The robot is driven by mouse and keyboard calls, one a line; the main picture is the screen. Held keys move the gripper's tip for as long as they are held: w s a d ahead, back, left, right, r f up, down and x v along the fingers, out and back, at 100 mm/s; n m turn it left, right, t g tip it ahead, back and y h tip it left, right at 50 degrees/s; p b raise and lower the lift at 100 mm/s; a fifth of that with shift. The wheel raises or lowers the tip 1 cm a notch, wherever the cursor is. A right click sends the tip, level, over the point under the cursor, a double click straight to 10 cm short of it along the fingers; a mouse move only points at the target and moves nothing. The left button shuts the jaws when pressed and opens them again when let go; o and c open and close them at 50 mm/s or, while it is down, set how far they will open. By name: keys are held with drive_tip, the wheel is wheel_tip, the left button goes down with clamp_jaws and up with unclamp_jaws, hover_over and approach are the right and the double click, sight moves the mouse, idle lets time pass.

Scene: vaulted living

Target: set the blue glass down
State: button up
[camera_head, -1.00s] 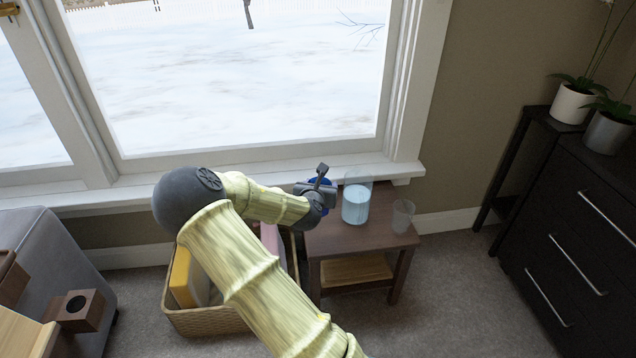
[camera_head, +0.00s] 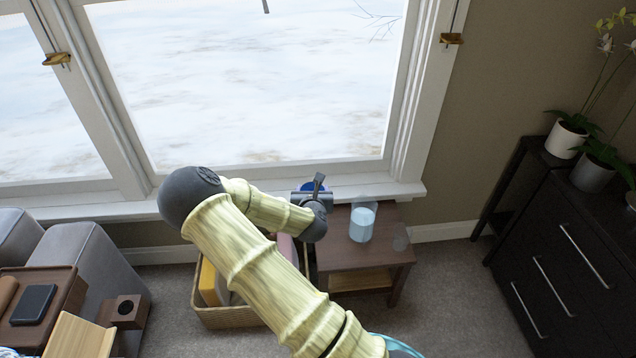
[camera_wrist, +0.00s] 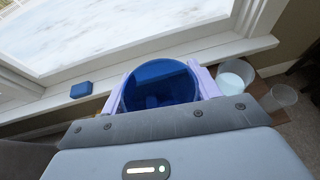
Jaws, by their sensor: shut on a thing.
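My gripper (camera_head: 316,186) is shut on the blue glass (camera_wrist: 160,88). In the wrist view the glass sits between the two pale fingers, its round opening facing the camera. In the head view only a bit of the blue glass (camera_head: 308,186) shows behind the gripper. The glass is near the window sill, by the back left corner of the small dark wooden side table (camera_head: 345,255). Its base is hidden, so I cannot tell its height over the table.
A clear pitcher with pale liquid (camera_head: 362,224) and a clear glass (camera_head: 401,242) stand on the table's right half. A wicker basket (camera_head: 225,318) with books is left of the table. A blue block (camera_wrist: 81,90) lies on the sill. The table's front left top looks clear.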

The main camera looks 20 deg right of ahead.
drive_tip(key=s+a+r+n+y+p, duration=0.1)
drive_tip(key=s+a+r+p, duration=0.1)
drive_tip(key=r+p, duration=0.6)
drive_tip(key=s+a+r+n+y+p, duration=0.2)
drive_tip(key=r+p, duration=0.7)
drive_tip(key=p, duration=0.5)
drive_tip(key=s+a+r+n+t+y+p, duration=0.1)
drive_tip(key=s+a+r+y+p, duration=0.1)
drive_tip(key=a+r+p, duration=0.4)
wheel_tip(320, 180, up, 2)
drive_tip(key=s+p, duration=0.1)
drive_tip(key=p, duration=0.3)
drive_tip(key=shift+s+r+p, duration=0.25)
drive_tip(key=shift+p, duration=0.15)
